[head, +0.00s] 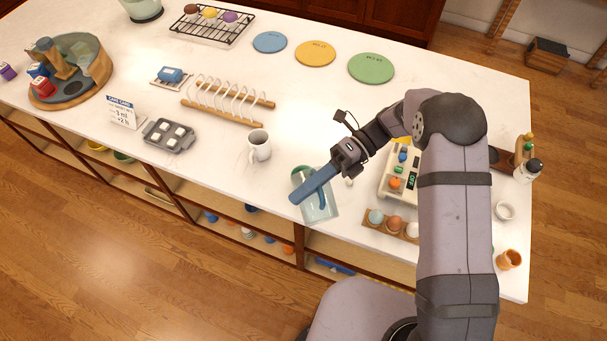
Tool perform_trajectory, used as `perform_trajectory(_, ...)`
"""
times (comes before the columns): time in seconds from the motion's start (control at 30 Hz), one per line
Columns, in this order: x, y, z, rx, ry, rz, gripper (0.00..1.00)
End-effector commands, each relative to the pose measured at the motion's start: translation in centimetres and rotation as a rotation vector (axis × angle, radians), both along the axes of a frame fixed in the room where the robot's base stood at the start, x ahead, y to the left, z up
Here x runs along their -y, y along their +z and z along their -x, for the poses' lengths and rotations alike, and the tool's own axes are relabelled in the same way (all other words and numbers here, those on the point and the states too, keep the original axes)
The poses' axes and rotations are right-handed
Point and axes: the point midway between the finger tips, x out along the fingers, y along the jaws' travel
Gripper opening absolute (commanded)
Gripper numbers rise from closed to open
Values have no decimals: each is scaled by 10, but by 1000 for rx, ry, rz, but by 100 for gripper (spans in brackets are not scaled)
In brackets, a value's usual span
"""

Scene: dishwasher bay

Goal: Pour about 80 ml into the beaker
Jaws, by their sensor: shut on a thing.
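My gripper (309,194), with long blue fingers, reaches down-left over the front edge of the white counter. It is shut on a clear, pale blue-green vessel (318,212), which looks tilted and partly hidden by the fingers. A teal rim (298,174) shows just behind the fingers; I cannot tell if it belongs to the same vessel or another one. I cannot make out which is the beaker, nor any liquid level or stream.
A white mug (259,146) stands close left of the vessel. A wooden egg holder (391,226) lies to the right. A plate rack (228,101), a grey tray (168,135) and a printed card (122,111) are further left. The counter behind my gripper is clear up to the coloured discs (315,53).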

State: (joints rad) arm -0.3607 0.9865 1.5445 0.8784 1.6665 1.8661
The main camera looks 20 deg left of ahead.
Motion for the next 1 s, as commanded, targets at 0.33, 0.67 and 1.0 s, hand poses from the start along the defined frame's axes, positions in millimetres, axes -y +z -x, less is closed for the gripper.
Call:
perform_trajectory(0.33, -3, 2, -3, -16, 0, 11, 0)
perform_trajectory(0.67, -5, 3, -6, -28, 0, 21, 0)
perform_trajectory(1.0, 8, -14, 10, 65, -1, -52, 0)
